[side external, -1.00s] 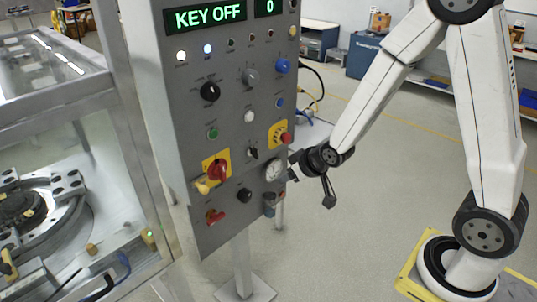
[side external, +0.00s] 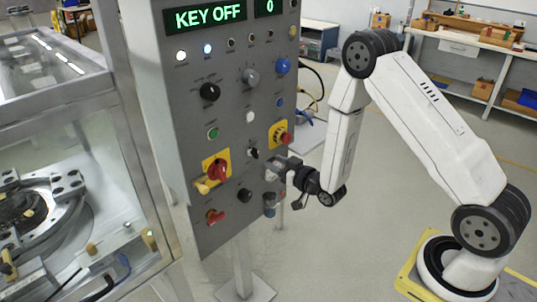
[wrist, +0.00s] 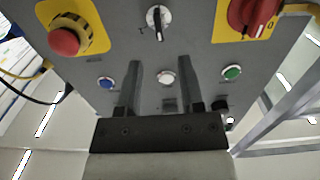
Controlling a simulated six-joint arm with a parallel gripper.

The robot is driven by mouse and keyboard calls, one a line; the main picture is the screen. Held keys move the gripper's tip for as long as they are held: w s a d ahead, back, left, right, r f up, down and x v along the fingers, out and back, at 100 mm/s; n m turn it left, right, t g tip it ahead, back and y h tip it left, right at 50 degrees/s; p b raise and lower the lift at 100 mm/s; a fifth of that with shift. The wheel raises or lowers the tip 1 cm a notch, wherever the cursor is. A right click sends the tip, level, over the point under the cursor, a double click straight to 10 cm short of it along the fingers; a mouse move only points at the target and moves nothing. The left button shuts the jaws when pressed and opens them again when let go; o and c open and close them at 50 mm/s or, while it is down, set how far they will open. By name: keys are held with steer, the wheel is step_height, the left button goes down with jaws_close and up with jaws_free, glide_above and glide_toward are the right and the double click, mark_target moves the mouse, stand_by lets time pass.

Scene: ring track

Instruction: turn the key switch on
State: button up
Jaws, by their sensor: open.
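The key switch appears to be the silver-ringed switch with a black lever (side external: 253,153) on the grey control panel (side external: 228,65), left of the red button on a yellow plate. In the wrist view the switch (wrist: 157,19) is at the top centre, with its dark lever about vertical. My gripper (side external: 276,166) points at the panel, just right of and below the switch in the side view. In the wrist view its fingers (wrist: 160,66) are spread and empty, with the switch beyond their tips. The panel display (side external: 205,17) reads KEY OFF.
A red mushroom button (wrist: 64,42) and a red rotary handle (wrist: 252,14) flank the switch, both standing out from the panel. Blue (wrist: 105,82), white (wrist: 166,77) and green (wrist: 231,73) buttons are nearby. A glass-walled machine (side external: 70,120) stands left.

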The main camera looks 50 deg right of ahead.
mark_target(258, 153)
steer(key=shift+w, duration=0.1)
stand_by(0.3)
steer(key=shift+w, duration=3.8)
jaws_close()
